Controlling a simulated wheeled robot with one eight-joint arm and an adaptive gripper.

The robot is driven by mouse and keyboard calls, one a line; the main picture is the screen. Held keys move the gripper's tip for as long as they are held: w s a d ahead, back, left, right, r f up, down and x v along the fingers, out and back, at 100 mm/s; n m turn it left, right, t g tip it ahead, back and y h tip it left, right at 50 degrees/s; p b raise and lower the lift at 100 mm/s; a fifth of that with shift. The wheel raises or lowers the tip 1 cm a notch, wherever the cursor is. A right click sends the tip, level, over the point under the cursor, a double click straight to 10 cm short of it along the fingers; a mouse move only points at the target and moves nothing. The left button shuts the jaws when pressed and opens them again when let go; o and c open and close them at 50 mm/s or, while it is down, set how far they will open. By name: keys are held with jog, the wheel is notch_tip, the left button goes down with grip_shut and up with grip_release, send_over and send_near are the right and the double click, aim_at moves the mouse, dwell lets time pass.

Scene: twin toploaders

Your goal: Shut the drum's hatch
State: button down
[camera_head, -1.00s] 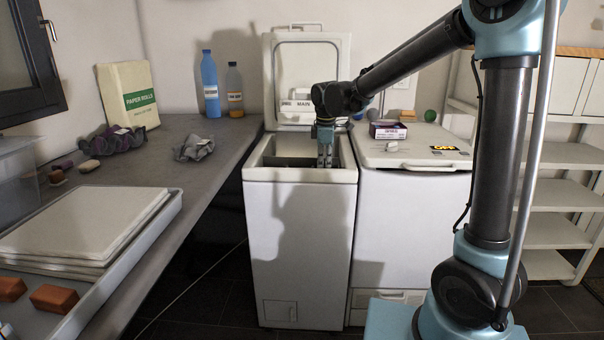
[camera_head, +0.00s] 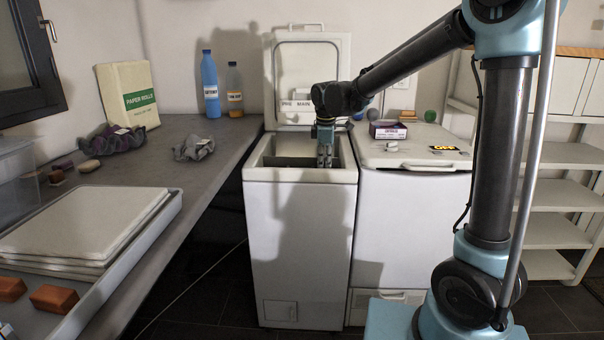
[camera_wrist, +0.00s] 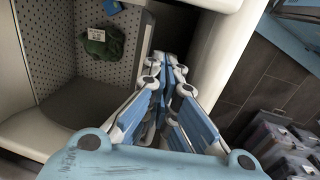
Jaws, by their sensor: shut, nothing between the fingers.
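The left toploader (camera_head: 300,240) stands with its outer lid (camera_head: 306,62) raised upright and its top opening uncovered. My gripper (camera_head: 325,163) reaches down into the right part of that opening, its fingers together and empty. In the wrist view my gripper (camera_wrist: 165,65) points down beside a grey panel edge (camera_wrist: 143,40), close to it; contact cannot be told. Left of that edge is the drum's perforated wall (camera_wrist: 55,45), open to view, with a green cloth (camera_wrist: 103,45) inside. Which part is the hatch itself is not clear; much of the inside is hidden.
The right toploader (camera_head: 410,220) is closed, with a purple box (camera_head: 387,130) and small things on top. The counter (camera_head: 215,150) at left holds bottles, cloths and a tray (camera_head: 150,225). White shelves (camera_head: 550,195) stand at right, behind my arm.

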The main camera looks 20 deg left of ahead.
jog(key=shift+w, duration=0.1)
jog(key=shift+w+a, duration=0.2)
jog(key=shift+w, duration=0.4)
jog(key=shift+w+a+r, duration=0.15)
jog(key=shift+w+a, duration=0.05)
jog(key=shift+w, duration=0.7)
jog(key=shift+w+a+r, duration=0.15)
jog(key=shift+w+a, duration=0.05)
jog(key=shift+w, duration=0.75)
